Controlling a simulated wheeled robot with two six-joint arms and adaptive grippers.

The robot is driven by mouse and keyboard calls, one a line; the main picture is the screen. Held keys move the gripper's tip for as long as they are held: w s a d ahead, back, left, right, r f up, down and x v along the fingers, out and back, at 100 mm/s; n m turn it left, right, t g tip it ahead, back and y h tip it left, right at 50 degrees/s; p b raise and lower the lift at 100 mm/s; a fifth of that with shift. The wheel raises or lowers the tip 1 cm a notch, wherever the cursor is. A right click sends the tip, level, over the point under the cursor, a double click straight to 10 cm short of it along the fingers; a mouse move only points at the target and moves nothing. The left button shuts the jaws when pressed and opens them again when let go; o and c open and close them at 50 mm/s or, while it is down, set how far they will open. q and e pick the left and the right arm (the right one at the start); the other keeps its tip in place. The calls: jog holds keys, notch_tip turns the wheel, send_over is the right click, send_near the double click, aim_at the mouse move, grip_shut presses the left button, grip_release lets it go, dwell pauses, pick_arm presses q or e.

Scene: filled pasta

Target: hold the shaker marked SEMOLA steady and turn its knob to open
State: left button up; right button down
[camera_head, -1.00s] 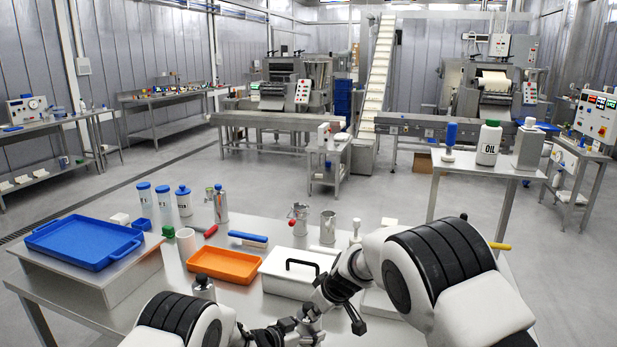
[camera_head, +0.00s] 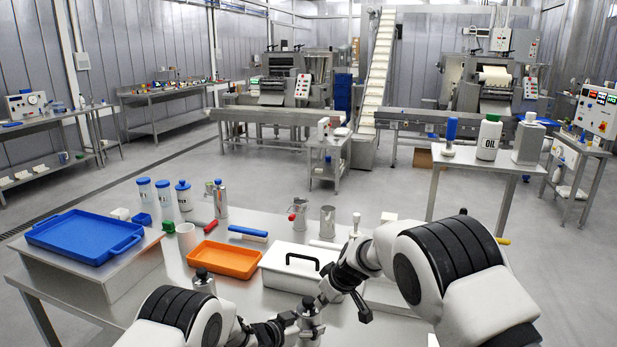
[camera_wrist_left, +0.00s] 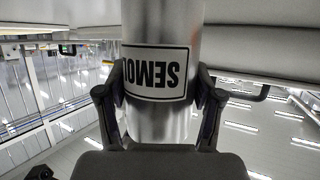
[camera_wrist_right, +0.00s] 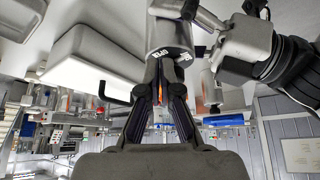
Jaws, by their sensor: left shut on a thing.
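The metal shaker marked SEMOLA (camera_wrist_left: 160,110) stands between the fingers of my left gripper (camera_wrist_left: 160,100), which is shut on its body. Its label shows upside down in the left wrist view, with the last letter hidden. In the head view the shaker (camera_head: 311,328) is at the front of the table, partly covered by my arms.
A second metal shaker (camera_head: 203,283) stands to the left. Behind are a lidded white container (camera_head: 280,277), an orange tray (camera_head: 224,272) and a blue tray (camera_head: 85,262) on a raised block. Several canisters and tools stand along the table's back.

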jog(key=shift+s+a+r, duration=1)
jog(key=shift+s+r, duration=0.1)
jog(key=shift+r, duration=2.15)
notch_tip(320, 180, down, 6)
jog(key=shift+d+f, duration=0.1)
jog(key=shift+f, duration=0.15)
jog(key=shift+w, duration=0.25)
